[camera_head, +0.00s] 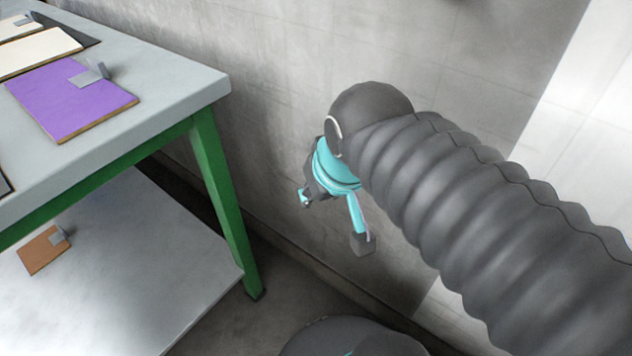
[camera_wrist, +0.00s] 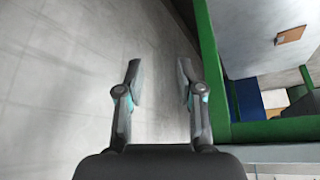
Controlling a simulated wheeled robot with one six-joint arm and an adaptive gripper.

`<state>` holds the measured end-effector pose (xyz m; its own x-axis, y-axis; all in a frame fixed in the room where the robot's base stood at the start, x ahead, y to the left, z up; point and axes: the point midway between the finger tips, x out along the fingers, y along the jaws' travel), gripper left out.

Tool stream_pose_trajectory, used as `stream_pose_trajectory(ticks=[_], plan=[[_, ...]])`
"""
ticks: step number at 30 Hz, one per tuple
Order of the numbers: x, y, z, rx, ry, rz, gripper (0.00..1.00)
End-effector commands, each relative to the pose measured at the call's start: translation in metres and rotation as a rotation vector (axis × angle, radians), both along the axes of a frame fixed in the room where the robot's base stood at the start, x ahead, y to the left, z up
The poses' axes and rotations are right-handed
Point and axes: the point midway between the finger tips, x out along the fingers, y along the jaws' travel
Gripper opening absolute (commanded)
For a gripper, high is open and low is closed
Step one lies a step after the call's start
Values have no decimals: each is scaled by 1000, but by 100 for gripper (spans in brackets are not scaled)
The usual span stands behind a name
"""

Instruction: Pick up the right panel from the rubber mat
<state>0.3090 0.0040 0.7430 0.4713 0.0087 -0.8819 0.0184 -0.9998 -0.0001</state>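In the head view a dark mat (camera_head: 88,39) shows in part at the far left of the grey tabletop. A cream panel (camera_head: 40,52) lies on it, cut off by the left edge, with another pale panel (camera_head: 15,30) bearing a grey clip behind it. A purple panel (camera_head: 65,98) with a grey bracket lies on the tabletop nearer the right corner, apart from the mat. My gripper (camera_head: 333,220) hangs right of the table, well clear of the panels. In the wrist view my gripper (camera_wrist: 160,78) is open and empty, facing the wall and floor.
The grey-topped table (camera_head: 170,92) has green legs (camera_head: 222,195) and a lower shelf (camera_head: 135,270). A brown panel (camera_head: 42,250) lies on that shelf and also shows in the wrist view (camera_wrist: 290,35). A concrete wall (camera_head: 280,70) runs behind my arm.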

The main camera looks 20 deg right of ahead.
Motion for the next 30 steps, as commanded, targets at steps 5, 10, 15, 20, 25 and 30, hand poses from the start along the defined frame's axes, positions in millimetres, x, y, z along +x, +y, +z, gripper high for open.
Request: stream_pose_trajectory(ticks=[5,10,15,20,25,30], plan=[[-14,-5,-20,0,-3,-19,42],[-15,-5,-21,-1,-2,-20,42],[-8,1,-11,23,0,-35,42],[21,28,34,137,30,-130,42],[57,81,97,305,101,-288,42],[83,143,152,450,200,-449,42]])
